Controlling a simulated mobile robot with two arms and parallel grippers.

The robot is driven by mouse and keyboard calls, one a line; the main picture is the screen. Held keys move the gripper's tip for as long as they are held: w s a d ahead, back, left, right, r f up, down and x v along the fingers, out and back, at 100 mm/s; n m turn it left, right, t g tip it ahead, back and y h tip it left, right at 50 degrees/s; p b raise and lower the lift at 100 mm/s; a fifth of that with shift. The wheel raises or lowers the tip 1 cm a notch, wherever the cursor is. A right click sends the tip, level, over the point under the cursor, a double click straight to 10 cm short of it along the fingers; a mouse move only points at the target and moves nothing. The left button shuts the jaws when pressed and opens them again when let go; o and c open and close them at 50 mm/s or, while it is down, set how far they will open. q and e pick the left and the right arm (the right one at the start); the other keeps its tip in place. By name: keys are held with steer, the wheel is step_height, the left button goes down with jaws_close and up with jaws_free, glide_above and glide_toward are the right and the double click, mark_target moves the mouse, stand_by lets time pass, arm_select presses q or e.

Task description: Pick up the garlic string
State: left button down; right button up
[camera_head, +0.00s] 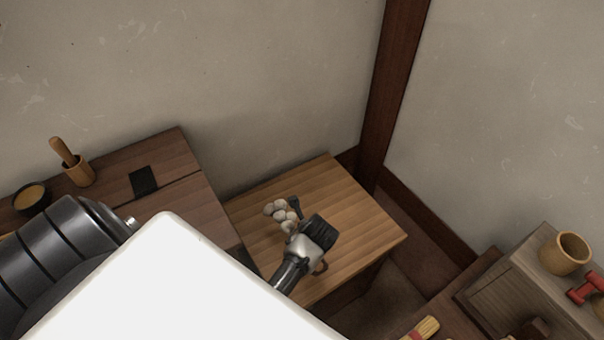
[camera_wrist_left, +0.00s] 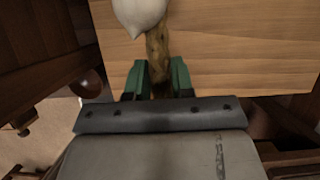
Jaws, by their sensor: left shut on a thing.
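The garlic string (camera_head: 279,210) lies over the light wooden table in the corner, a cluster of several off-white bulbs. My left gripper (camera_head: 300,222) is at its near right side and hides part of it. In the left wrist view my left gripper (camera_wrist_left: 160,78) has its green fingers shut on the brown braided stem of the garlic string (camera_wrist_left: 158,45). One white bulb shows just beyond the fingers, cut by the top edge. I cannot tell whether the bulbs still touch the table. My right gripper is not in view.
The small table (camera_head: 370,225) is otherwise clear. A darker table at left holds a mortar with pestle (camera_head: 78,170), a bowl (camera_head: 32,197) and a dark slab (camera_head: 144,182). At right a chest bears a tan pot (camera_head: 566,252) and a red object (camera_head: 584,289). Walls meet behind.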

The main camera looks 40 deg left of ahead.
arm_select(q)
step_height(320, 180, up, 18)
steer(key=p, duration=0.1)
stand_by(0.9)
